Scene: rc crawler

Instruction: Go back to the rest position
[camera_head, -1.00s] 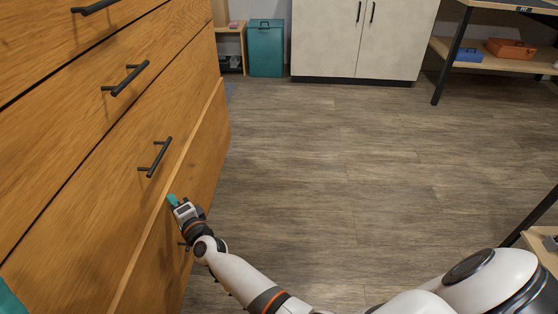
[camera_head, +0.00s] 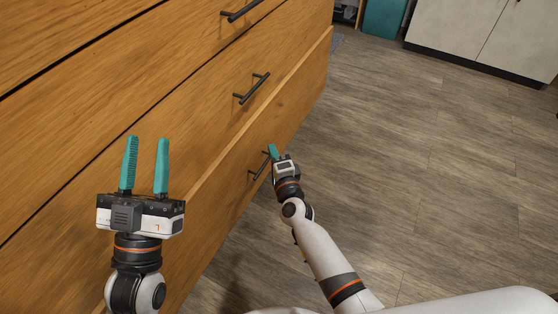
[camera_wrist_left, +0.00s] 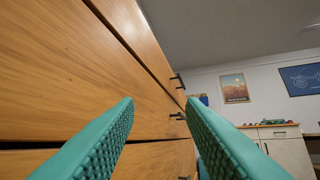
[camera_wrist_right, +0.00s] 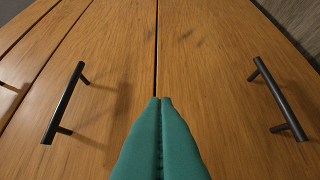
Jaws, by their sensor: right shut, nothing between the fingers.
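My left gripper (camera_head: 147,152) is raised in front of the wooden drawer cabinet (camera_head: 120,85), its two teal fingers spread apart with nothing between them. In the left wrist view the open fingers (camera_wrist_left: 160,112) point along the drawer fronts. My right gripper (camera_head: 272,152) is low beside the bottom drawer (camera_head: 290,105), near its black handle (camera_head: 259,166). In the right wrist view its teal fingertips (camera_wrist_right: 162,100) are together and empty, pointing at the fronts between two handles. I cannot tell whether they touch the wood.
The bottom drawer's front stands slightly proud of those above. Other black handles (camera_head: 252,89) jut from the cabinet. Grey wood floor (camera_head: 430,180) to the right is clear. A pale cupboard (camera_head: 480,35) and a teal bin (camera_head: 384,17) stand at the back.

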